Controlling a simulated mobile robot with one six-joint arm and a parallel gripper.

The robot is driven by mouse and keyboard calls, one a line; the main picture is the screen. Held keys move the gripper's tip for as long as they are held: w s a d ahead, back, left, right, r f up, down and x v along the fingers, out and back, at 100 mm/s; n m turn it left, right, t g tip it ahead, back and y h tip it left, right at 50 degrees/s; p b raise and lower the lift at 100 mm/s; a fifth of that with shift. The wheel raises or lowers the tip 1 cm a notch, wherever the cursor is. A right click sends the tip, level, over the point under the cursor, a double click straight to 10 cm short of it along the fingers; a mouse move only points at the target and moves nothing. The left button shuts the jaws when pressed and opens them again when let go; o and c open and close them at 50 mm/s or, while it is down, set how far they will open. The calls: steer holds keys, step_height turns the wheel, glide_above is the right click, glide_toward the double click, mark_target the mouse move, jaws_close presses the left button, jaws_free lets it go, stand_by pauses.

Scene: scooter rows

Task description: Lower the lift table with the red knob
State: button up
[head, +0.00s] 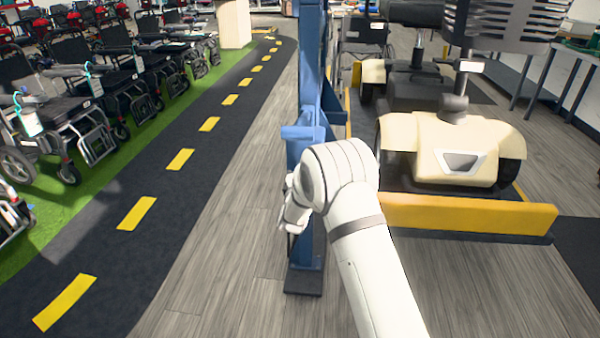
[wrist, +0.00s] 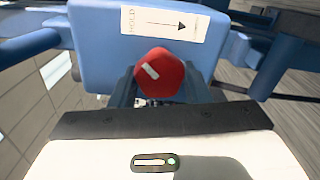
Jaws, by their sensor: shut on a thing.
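The red knob (wrist: 160,75) sits on the face of a blue box (wrist: 95,60) in the wrist view, with a short white mark on its front tilted off the level. A white label (wrist: 163,24) above it reads HOLD and carries a line and a black arrowhead. My gripper (wrist: 157,88) is shut on the knob, its dark fingers at either side. In the head view my gripper (head: 294,208) is at the blue post (head: 308,90), and the knob is hidden there. The lift table (head: 470,217), with a yellow front edge, bears a cream scooter (head: 450,150).
Rows of wheelchairs (head: 70,110) stand on green floor at the left. A dark lane with yellow dashes (head: 135,213) runs between them and the post. Grey wood floor (head: 225,230) left of the post is clear. A bench (head: 565,55) stands at the back right.

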stand_by(0.4)
steer(key=o, duration=1)
steer(key=s+p, duration=0.1)
steer(key=s, duration=0.6)
steer(key=shift+s+a, duration=0.15)
steer(key=shift+s, duration=0.25)
steer(key=s+d+r+m+g+y+p, duration=0.1)
steer(key=s+d+r+m+g+p, duration=0.3)
steer(key=r, duration=0.6)
steer(key=s+d+r+m+g+y+p, duration=0.1)
steer(key=s+d+r+m+g+p, duration=0.1)
steer(key=s+d+r+m+p, duration=0.5)
steer(key=s+d+r+m+g+p, duration=0.3)
steer(key=s+r, duration=0.2)
steer(key=s, duration=0.4)
steer(key=s+d+r+m+g+h+p, duration=0.1)
steer(key=s+d+r+m+g+p, duration=0.2)
steer(key=s, duration=0.7)
steer(key=s+d+r+m+g+p, duration=0.3)
steer(key=s+d+r, duration=0.2)
steer(key=s+r, duration=0.2)
steer(key=shift+s+d+r, duration=0.25)
steer(key=shift+s+r, duration=0.05)
steer(key=shift+s, duration=0.9)
